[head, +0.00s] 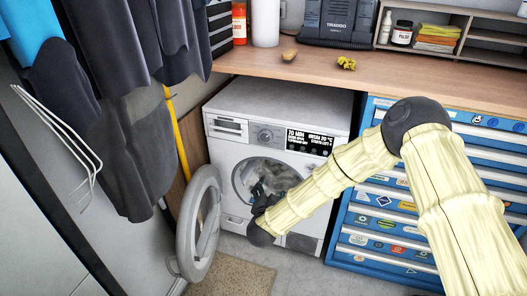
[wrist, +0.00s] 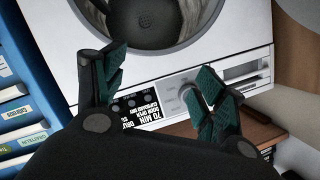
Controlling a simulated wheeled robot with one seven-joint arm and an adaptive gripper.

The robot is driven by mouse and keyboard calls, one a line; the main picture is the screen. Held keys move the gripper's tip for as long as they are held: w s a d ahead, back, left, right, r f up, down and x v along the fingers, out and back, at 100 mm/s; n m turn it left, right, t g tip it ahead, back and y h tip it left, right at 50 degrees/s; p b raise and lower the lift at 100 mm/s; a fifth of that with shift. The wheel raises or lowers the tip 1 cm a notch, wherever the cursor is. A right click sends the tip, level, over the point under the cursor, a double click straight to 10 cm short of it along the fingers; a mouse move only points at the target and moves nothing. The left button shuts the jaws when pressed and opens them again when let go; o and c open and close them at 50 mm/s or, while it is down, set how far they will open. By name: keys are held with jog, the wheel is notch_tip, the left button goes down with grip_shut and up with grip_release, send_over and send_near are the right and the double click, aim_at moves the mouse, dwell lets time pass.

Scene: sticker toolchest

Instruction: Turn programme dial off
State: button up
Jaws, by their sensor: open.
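The display (wrist: 140,115) lies between the fingers. My gripper (wrist: 162,65) is open and empty, with its fingers spread in front of the machine. In the head view my gripper (head: 264,200) is dark and in front of the drum opening.
The machine's round door (head: 198,225) hangs open to the left. A blue drawer chest (head: 375,215) stands close on the right. Dark clothes (head: 135,60) hang at the upper left, and a mat (head: 232,277) lies on the floor. Several items stand on the counter (head: 400,78).

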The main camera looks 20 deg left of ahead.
aim_at(265, 138)
jog(key=w+a+r+m+t+h+b, duration=0.3)
jog(key=w+a+r+m, duration=0.3)
jog(key=r, duration=0.5)
jog(key=shift+n, duration=0.7)
jog(key=w, duration=0.7)
jog(key=w+a, duration=0.1)
jog(key=w, duration=0.2)
jog(key=shift+w+f, duration=0.15)
jog(key=shift+w, duration=0.05)
jog(key=c, duration=1.1)
